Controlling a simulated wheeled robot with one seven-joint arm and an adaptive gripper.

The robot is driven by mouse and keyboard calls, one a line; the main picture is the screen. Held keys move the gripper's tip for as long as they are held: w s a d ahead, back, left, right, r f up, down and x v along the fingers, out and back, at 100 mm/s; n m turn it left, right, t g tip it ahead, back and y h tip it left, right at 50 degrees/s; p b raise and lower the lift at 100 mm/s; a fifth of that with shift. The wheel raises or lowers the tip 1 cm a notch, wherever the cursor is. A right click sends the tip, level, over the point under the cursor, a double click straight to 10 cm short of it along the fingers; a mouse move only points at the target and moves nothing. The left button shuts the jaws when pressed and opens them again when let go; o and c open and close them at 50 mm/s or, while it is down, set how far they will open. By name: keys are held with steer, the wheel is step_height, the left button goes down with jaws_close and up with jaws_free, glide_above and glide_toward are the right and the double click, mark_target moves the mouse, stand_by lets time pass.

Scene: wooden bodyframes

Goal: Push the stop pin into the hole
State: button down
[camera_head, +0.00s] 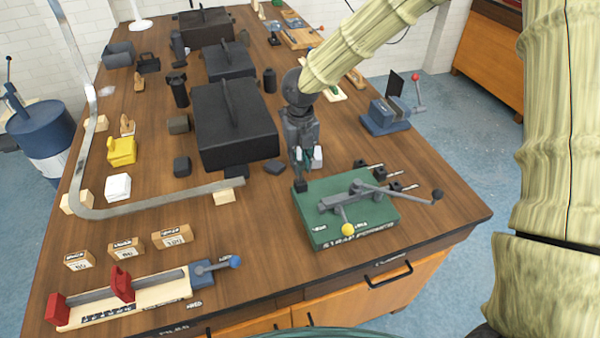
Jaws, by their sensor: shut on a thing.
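My gripper (303,165) points down at the back left corner of the green strap former (325,222). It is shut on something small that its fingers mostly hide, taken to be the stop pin. A small dark block (300,187) sits right under the fingertips at that corner. I cannot tell whether the block touches the fingers. The hole cannot be made out at this size.
Several dark blocks with pale rods, such as one block (396,187), line the former's back right edge. A large black box (232,125) stands left of my gripper. A bent metal strip (160,208) and a bending jig (125,308) lie at left. A blue vise (385,116) stands behind right.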

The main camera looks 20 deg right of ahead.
steer(key=shift+r+p, duration=0.7)
steer(key=shift+p, duration=0.1)
stand_by(0.6)
steer(key=shift+r+p, duration=1.7)
steer(key=shift+r, duration=0.15)
